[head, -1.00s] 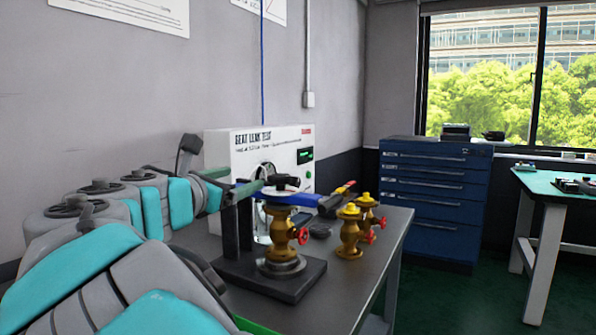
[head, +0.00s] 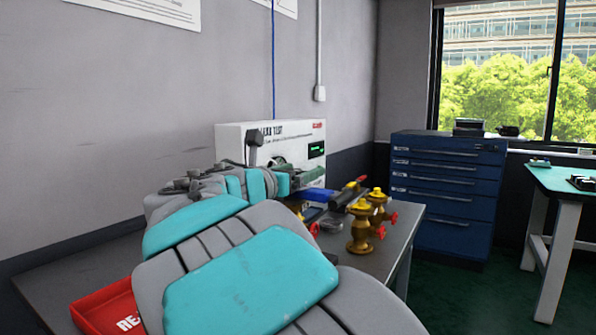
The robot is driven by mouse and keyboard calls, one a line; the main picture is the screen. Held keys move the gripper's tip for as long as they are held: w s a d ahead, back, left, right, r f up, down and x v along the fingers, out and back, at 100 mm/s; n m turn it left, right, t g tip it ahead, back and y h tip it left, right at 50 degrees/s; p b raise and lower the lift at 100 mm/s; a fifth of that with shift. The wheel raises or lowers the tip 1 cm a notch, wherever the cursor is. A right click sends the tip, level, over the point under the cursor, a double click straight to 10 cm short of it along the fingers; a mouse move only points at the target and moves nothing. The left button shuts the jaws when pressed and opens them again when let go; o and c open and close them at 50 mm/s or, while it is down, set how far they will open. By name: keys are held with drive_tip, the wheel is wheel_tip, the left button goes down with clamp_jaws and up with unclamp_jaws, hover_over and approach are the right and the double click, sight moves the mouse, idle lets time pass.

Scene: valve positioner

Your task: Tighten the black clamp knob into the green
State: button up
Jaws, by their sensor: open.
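The black clamp knob is hidden behind my arm in the head view. Part of the blue clamp bar (head: 318,195) shows just beyond the arm. The clamp stand and the valve under it are mostly covered. My gripper (head: 308,177) is partly in view, with greenish fingers by the front of the white seat leak test box (head: 228,138). The fingers appear near the blue bar; their exact distance from the knob cannot be seen. The gripper is open, and I see nothing held. The box has a small display with green figures (head: 316,150); its dial is partly hidden.
Two brass valves with red handwheels (head: 361,232) stand right of the clamp on the grey bench (head: 402,235). A dark tool with yellow and red parts (head: 347,194) lies behind them. A red tray (head: 103,312) is at front left. A blue drawer cabinet (head: 447,195) stands beyond.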

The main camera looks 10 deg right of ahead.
clamp_jaws()
idle(0.8)
